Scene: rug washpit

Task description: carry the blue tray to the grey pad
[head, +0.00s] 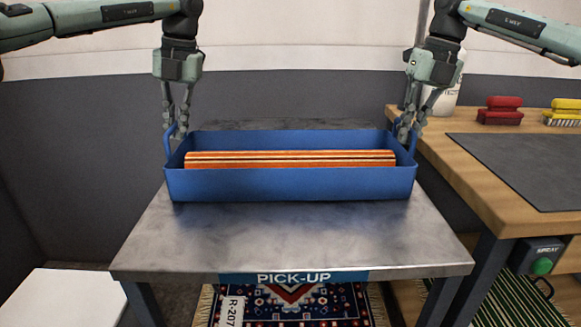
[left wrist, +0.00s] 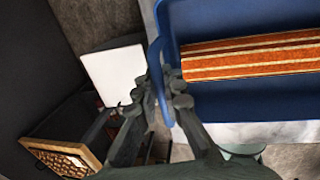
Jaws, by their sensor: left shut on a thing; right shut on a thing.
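The blue tray (head: 290,184) is on or just above the metal table marked PICK-UP; I cannot tell if it touches. An orange striped roll (head: 290,159) lies inside it. My left gripper (head: 176,132) is shut on the tray's left handle, which also shows in the left wrist view (left wrist: 155,80). My right gripper (head: 405,134) is shut on the tray's right handle. The tray looks level. The dark grey pad (head: 530,165) lies flat on the wooden bench at the right, with bare surface.
The metal table (head: 290,240) has free room in front of the tray. The wooden bench (head: 450,165) holds a red brush (head: 500,112), a yellow brush (head: 563,112) and a white container (head: 446,100) at its back. A SPRAY button box (head: 541,257) hangs on its front.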

